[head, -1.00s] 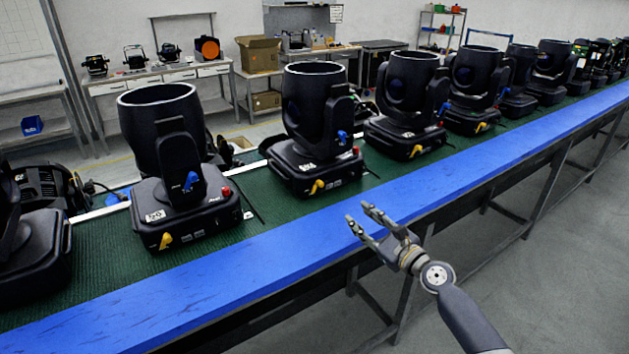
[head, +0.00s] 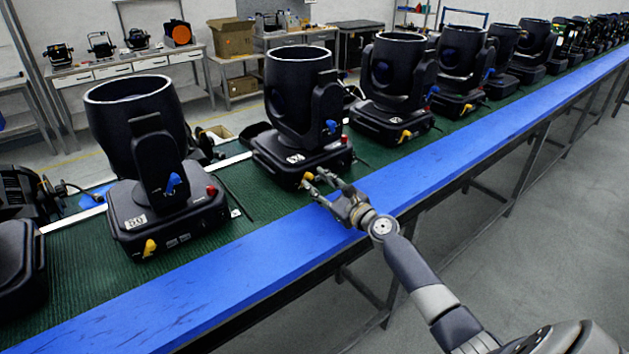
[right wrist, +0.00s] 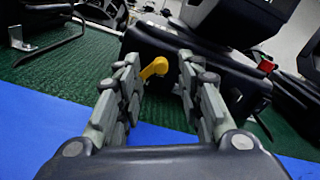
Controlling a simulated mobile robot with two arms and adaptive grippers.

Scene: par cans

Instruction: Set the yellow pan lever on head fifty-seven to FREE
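A black moving head (head: 298,100) stands on the green belt, with a number label too small to read surely. A yellow pan lever (head: 307,178) is low on the front of its base, and a blue lever (head: 331,126) is on its yoke. My right gripper (head: 313,180) is open, with its fingertips at the yellow lever. In the right wrist view the yellow lever (right wrist: 155,68) shows between and just beyond the two open fingers; I cannot tell whether they touch it. My left gripper is not in view.
A similar head (head: 150,165) with its own yellow lever stands to the left, and several more (head: 398,90) line the belt to the right. A blue rail (head: 250,262) runs along the belt's front edge, under my right forearm. The floor at right is clear.

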